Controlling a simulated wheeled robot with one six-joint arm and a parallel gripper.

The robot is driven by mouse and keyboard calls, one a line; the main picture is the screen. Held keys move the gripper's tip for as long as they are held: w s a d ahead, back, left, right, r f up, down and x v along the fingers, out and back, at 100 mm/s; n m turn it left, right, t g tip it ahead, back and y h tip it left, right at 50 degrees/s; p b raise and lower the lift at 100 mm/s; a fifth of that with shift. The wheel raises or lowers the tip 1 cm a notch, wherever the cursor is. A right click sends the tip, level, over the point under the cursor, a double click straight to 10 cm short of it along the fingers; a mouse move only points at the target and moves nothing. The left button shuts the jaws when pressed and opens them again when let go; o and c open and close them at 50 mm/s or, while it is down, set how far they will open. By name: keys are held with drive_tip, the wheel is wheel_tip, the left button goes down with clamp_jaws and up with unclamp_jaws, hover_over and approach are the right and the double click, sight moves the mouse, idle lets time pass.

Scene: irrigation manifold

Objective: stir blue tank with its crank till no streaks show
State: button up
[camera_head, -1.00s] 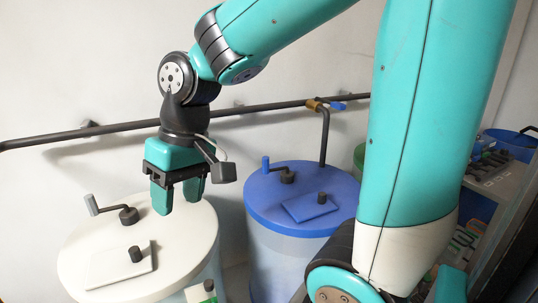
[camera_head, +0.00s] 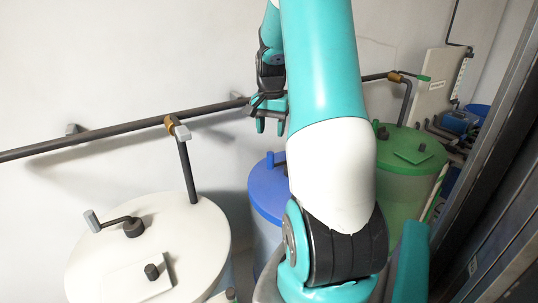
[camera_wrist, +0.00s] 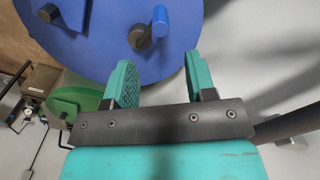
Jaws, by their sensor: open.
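The blue tank (camera_head: 262,194) stands in the middle of the head view, its right part hidden behind my arm. Its crank's upright blue grip (camera_head: 270,159) shows near the back of the lid. In the wrist view the blue lid (camera_wrist: 95,45) fills the top. There the crank's dark hub (camera_wrist: 138,38) and blue grip (camera_wrist: 160,20) lie beyond the fingertips. My gripper (camera_head: 270,126) is open and empty, above the back of the blue tank by the wall. Both teal fingers (camera_wrist: 158,75) are spread and apart from the crank. The tank's liquid and any streaks cannot be made out.
A white tank (camera_head: 75,270) with its own crank (camera_head: 118,224) is at front left. A green tank (camera_head: 405,190) is at right, behind my arm. A dark pipe (camera_head: 110,135) runs along the wall. A dark frame stands at far right.

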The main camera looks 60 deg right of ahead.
sight(270, 152)
wheel_tip(270, 152, down, 10)
drive_tip(key=shift+a+f+p, duration=0.1)
drive_tip(key=shift+f+p, duration=0.05)
drive_tip(key=shift+p, duration=1)
drive_tip(key=shift+c, duration=0.3)
clamp_jaws()
